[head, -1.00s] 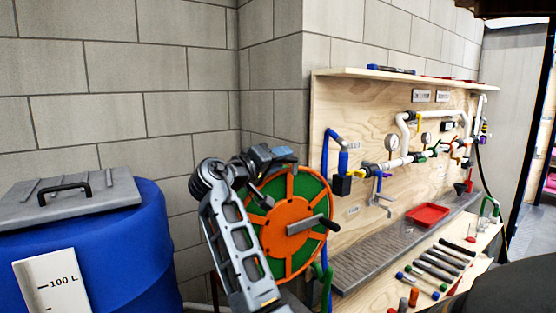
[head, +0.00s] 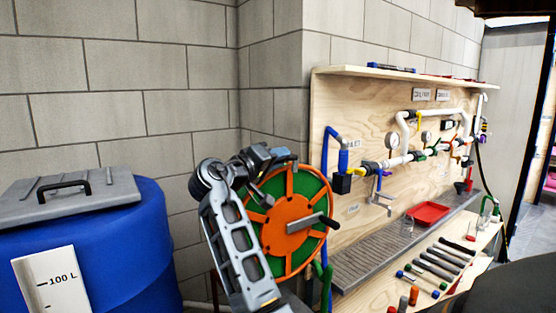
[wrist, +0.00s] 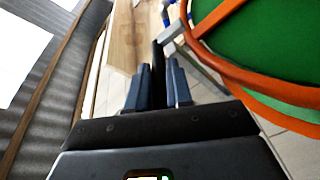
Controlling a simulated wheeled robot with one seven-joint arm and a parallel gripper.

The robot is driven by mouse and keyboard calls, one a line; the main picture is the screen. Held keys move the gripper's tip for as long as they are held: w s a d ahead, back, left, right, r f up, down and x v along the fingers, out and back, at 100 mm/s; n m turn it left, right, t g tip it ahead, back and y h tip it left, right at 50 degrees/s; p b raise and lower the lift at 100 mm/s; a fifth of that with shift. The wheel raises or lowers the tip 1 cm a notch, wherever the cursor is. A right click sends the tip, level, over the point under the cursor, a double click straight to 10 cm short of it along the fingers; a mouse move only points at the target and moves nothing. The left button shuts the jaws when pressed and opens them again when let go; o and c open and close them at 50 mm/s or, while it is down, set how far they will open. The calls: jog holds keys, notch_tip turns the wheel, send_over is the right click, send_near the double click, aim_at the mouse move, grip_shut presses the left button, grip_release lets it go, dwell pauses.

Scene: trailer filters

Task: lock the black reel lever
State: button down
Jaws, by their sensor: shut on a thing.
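The hose reel (head: 290,224) has an orange spoked rim over a green drum. A crank with a black handle (head: 328,223) sticks out of its face. My gripper (head: 284,154) is at the reel's upper left edge in the head view. In the wrist view my gripper (wrist: 158,88) has its two blue-grey fingers closed around a narrow black piece, which looks like the black reel lever (wrist: 157,55). The reel (wrist: 265,45) fills the right side there, beside the fingers. The lever cannot be made out in the head view, and its lock position cannot be told.
A blue barrel (head: 120,260) with a grey lid (head: 110,185) stands at the left. A block wall (head: 120,90) is behind. At the right, a plywood panel (head: 345,105) carries pipes and gauges above a bench with a red tray (head: 428,213) and tools.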

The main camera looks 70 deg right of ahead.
jog(key=shift+f+h+b, duration=0.6)
jog(key=shift+f+b, duration=0.05)
jog(key=shift+b, duration=0.3)
jog(key=shift+n+g+h+b, duration=0.3)
jog(key=shift+h+b, duration=0.1)
jog(key=shift+b, duration=0.2)
jog(key=shift+r, duration=0.1)
jog(key=c, duration=1.1)
grip_release()
jog(key=b+v, duration=0.1)
jog(key=v, duration=0.7)
jog(key=shift+b, duration=0.35)
jog(key=shift+a, duration=0.15)
